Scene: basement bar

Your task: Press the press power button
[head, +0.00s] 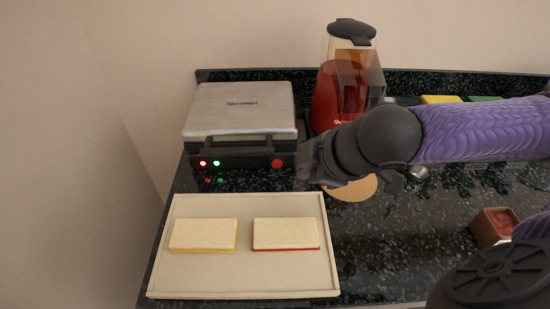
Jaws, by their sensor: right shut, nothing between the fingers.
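The press (240,112) is a sandwich press with a brushed silver lid, standing at the back left of the counter with its lid down. Its dark front has a lit red light and a lit green light at the left. A round red button (277,163) sits at the right of that front. My right gripper (303,174) is shut and empty, just right of the red button. A small gap shows between them in the picture; the depth between them is hard to judge. My left gripper is not in view.
A cream tray (180,284) with two sandwiches (203,233) (285,233) lies in front of the press. A red blender or juicer (330,95) stands behind my right gripper. A round wooden board (354,188) lies partly under my arm. A small brown box (492,228) is at the right.

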